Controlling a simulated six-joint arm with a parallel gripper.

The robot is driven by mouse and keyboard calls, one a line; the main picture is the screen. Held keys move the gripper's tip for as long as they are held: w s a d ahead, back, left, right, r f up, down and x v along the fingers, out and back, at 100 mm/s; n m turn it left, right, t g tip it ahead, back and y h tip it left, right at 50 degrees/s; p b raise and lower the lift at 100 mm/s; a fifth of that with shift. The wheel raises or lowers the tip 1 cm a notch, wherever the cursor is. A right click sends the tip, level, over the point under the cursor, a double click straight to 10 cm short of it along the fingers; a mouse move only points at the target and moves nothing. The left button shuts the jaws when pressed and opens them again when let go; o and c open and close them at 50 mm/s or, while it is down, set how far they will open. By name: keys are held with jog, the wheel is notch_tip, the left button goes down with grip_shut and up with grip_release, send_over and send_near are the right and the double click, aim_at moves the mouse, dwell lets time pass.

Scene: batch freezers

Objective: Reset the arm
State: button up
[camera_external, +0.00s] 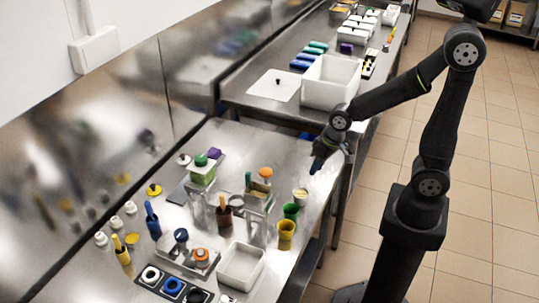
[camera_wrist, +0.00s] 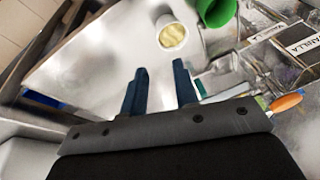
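My gripper (camera_external: 322,160) hangs above the right edge of the steel table (camera_external: 285,145), near its far end. In the wrist view my gripper's two dark blue fingers (camera_wrist: 160,88) stand apart with nothing between them, so it is open and empty. A white cup with pale yellow contents (camera_wrist: 172,36) stands just beyond the fingers. That cup (camera_external: 300,196) also shows in the external view, below and left of my gripper. A green cup (camera_wrist: 216,10) is beside it in the wrist view.
Green (camera_external: 291,211) and yellow cups (camera_external: 286,230) stand along the table's right edge. A white tub (camera_external: 241,266), bottles and holders crowd the table's left and front. A second table (camera_external: 262,110) behind carries a large white bin (camera_external: 331,82). The floor at right is clear.

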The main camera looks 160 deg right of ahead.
aim_at(305, 191)
jog(key=shift+f, duration=0.15)
jog(key=shift+x, duration=6)
